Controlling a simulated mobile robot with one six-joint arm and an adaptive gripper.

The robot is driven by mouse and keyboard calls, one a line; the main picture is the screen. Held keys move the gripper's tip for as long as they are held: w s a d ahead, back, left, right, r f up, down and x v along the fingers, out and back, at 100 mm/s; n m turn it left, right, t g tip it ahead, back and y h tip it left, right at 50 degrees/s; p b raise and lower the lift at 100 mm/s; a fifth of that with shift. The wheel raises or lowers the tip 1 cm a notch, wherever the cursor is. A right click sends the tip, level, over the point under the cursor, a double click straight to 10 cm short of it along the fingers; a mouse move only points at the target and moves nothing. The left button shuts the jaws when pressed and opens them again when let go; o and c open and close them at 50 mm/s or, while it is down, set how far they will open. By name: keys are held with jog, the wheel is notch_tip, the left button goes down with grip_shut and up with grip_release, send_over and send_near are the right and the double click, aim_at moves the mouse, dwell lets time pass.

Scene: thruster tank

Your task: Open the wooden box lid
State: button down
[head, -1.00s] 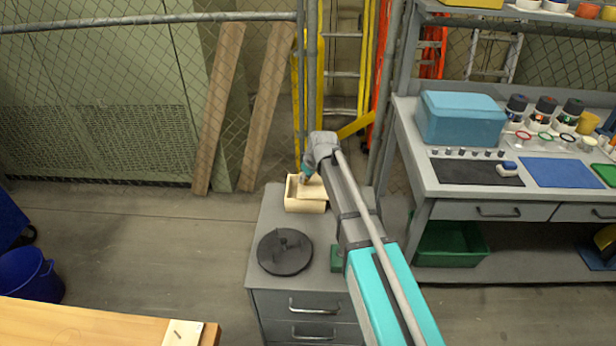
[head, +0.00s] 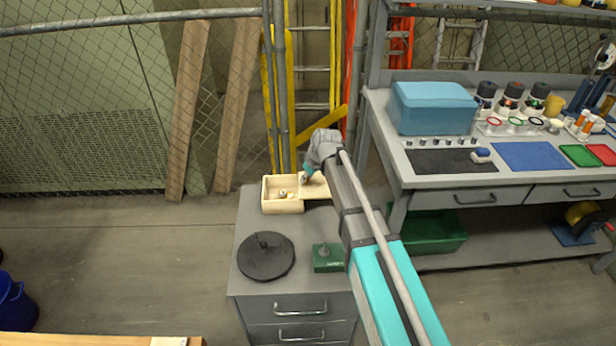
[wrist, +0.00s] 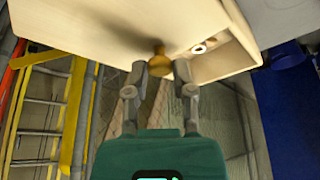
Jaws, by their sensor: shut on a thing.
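The wooden box (head: 283,207) sits at the back of the grey cabinet top, with its left part uncovered. Its pale lid (head: 316,189) is shifted to the right, past the box's right side. My gripper (head: 307,178) is over the lid in the head view, partly hidden by my wrist. In the wrist view, the fingertips (wrist: 160,70) are shut on the lid's brass-coloured knob (wrist: 159,62). A small ring-shaped thing (wrist: 199,47) shows inside the open part of the box. I cannot tell whether the lid still touches the rim.
A dark round disc (head: 266,256) and a green block (head: 327,258) are on the cabinet top (head: 246,222) in front of the box. A workbench (head: 410,184) with a blue case (head: 433,107) stands to the right. A wire fence and ladders are behind.

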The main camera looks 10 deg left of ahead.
jog(key=shift+w, duration=0.1)
jog(key=c, duration=0.5)
grip_release()
jog(key=shift+a, duration=0.1)
jog(key=shift+c, duration=0.2)
jog(key=shift+o, duration=0.5)
jog(key=s+d+r+m+h+p, duration=0.1)
jog(key=s+d+r+m+p, duration=0.1)
jog(key=s+d, duration=0.5)
jog(key=s+d+r+m+g+h+p, duration=0.1)
jog(key=s+d+m, duration=0.4)
jog(key=d, duration=0.7)
jog(key=s+d+r+m+g+h+p, duration=0.1)
jog(key=s+d+r+m+p, duration=0.2)
jog(key=s+d, duration=0.6)
jog(key=shift+d+m+h+p, duration=0.3)
jog(key=shift+d+m+p, duration=0.4)
jog(key=shift+p, duration=0.1)
jog(key=shift+r, duration=0.1)
